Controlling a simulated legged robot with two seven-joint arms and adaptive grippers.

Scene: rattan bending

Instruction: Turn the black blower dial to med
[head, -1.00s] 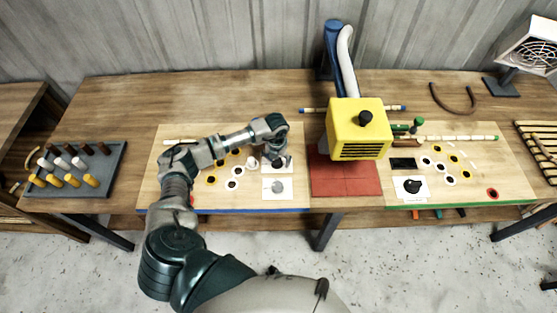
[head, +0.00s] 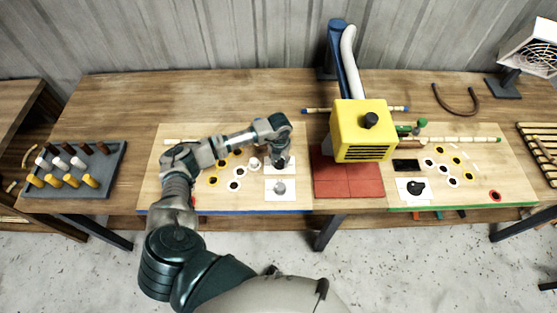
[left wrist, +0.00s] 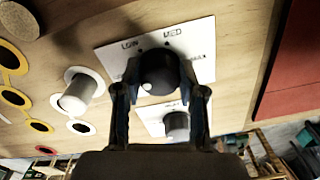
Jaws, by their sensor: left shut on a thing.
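In the left wrist view, a black dial (left wrist: 159,70) stands on a white plate (left wrist: 112,60) marked LOW and MED; a third label at the right is too blurred to read. A small pale dot shows on the dial's lower left. My left gripper (left wrist: 160,92) is shut on this dial, one finger on each side. In the head view, my left gripper (head: 281,161) points down onto the left board, over the upper white plate (head: 270,170), and mostly hides the dial there. My right gripper is not in view.
A grey knob (head: 280,187) sits on a second white plate just below. A white peg (left wrist: 77,95) stands beside the dial. The yellow blower (head: 360,145) with a black knob (head: 370,120) stands to the right above a red mat (head: 345,182).

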